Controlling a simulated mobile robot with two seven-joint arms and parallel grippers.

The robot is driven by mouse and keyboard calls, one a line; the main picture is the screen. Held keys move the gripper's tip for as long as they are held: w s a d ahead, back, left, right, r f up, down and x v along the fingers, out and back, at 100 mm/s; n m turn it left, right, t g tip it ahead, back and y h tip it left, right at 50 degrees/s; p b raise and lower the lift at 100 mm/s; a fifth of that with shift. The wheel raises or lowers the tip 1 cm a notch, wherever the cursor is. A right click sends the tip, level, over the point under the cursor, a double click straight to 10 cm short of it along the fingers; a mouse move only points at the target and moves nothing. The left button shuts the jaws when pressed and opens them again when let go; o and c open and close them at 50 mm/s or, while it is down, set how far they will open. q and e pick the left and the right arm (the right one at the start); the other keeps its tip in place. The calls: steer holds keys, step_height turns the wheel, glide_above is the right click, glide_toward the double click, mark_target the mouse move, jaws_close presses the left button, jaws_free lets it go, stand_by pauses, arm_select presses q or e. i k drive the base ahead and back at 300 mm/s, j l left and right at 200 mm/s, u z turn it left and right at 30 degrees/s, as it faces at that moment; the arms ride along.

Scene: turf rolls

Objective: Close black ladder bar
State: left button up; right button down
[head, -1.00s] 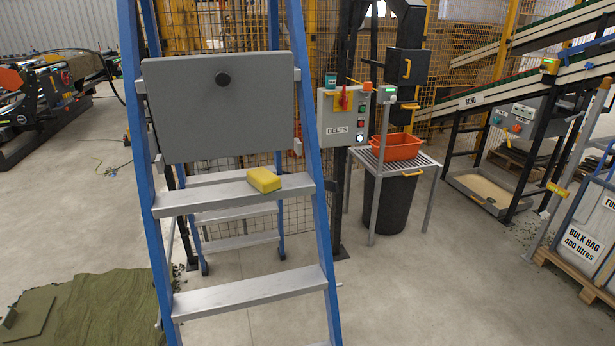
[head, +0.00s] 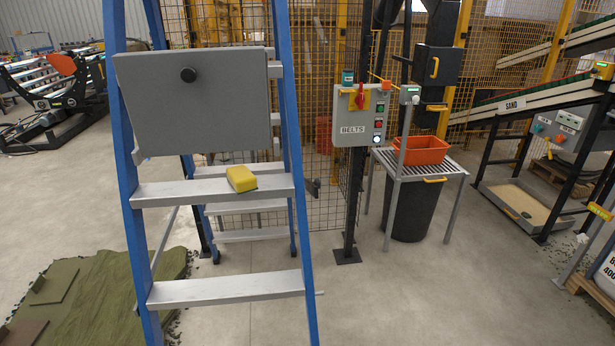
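A blue stepladder (head: 286,150) with grey treads stands upright close in front of me, left of the middle of the head view. Its rear legs show behind the front rails, apart from them. A grey panel (head: 230,110) with a round black knob hangs across its upper part and hides what lies behind. A small dark piece (head: 313,187) shows just right of the right rail; I cannot tell whether it belongs to the ladder or the mesh fence. No black ladder bar can be clearly made out. Neither of my grippers is in view.
A yellow sponge-like block (head: 242,179) lies on a ladder tread. Right of the ladder stand a BELTS control box (head: 352,116) and a slatted table (head: 449,168) with an orange tray (head: 424,150). Green turf (head: 95,300) covers floor at lower left. Floor at lower middle right is clear.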

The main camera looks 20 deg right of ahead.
mark_target(313, 187)
steer(key=l+u, duration=0.15)
steer(key=l, duration=0.7)
steer(key=i+l+u, duration=0.15)
steer(key=l, duration=0.9)
steer(key=l+u, duration=0.15)
steer(key=l, duration=0.9)
steer(key=i+l+u, duration=0.1)
steer(key=l, duration=0.15)
steer(key=i+l+u, duration=0.1)
steer(key=l, duration=0.2)
steer(key=i+l+u, duration=0.1)
steer(key=l, duration=0.2)
steer(key=i+l+u, duration=0.15)
steer(key=l, duration=0.25)
steer(key=i+l+u, duration=0.1)
steer(key=i+l, duration=0.2)
steer(key=l, duration=0.1)
